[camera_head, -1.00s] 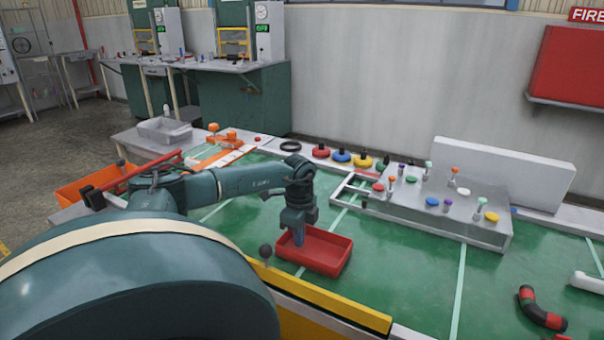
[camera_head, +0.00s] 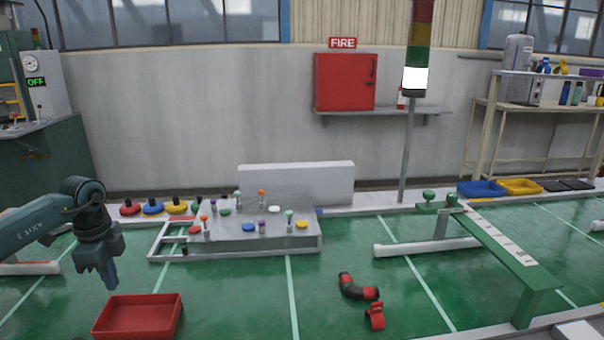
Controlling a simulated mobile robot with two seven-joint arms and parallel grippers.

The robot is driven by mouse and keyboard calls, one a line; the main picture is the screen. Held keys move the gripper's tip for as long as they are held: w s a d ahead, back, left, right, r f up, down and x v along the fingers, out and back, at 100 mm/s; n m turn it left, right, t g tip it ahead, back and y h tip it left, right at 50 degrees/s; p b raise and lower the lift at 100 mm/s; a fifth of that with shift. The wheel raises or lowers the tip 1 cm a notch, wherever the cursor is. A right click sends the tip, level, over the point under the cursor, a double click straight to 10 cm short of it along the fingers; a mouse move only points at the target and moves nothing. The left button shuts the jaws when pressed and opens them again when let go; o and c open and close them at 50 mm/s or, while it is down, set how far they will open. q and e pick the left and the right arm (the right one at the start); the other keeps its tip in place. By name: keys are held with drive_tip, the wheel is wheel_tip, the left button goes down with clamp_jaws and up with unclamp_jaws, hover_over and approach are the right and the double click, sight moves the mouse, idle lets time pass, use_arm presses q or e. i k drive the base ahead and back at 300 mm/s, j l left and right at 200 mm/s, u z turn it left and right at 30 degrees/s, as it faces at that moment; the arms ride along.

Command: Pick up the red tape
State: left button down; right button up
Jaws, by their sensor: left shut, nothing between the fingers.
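A small red ring-like piece (camera_head: 375,317) lies on the green table, at the bottom right of centre. A red round piece with a black top (camera_head: 130,209) stands in the row at the back left. I cannot tell for certain which of these is the red tape. My left gripper (camera_head: 109,281) points down at the left, shut and empty, close to the back edge of a red tray (camera_head: 137,331). It is well away from the red ring and in front of the back row. My right gripper is not in view.
A grey panel with coloured knobs (camera_head: 262,238) stands at the middle back. A green bench-like stand (camera_head: 500,250) is at the right. The green table between tray and hose is clear.

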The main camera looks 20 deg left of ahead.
sight(376, 313)
drive_tip(key=k, duration=1)
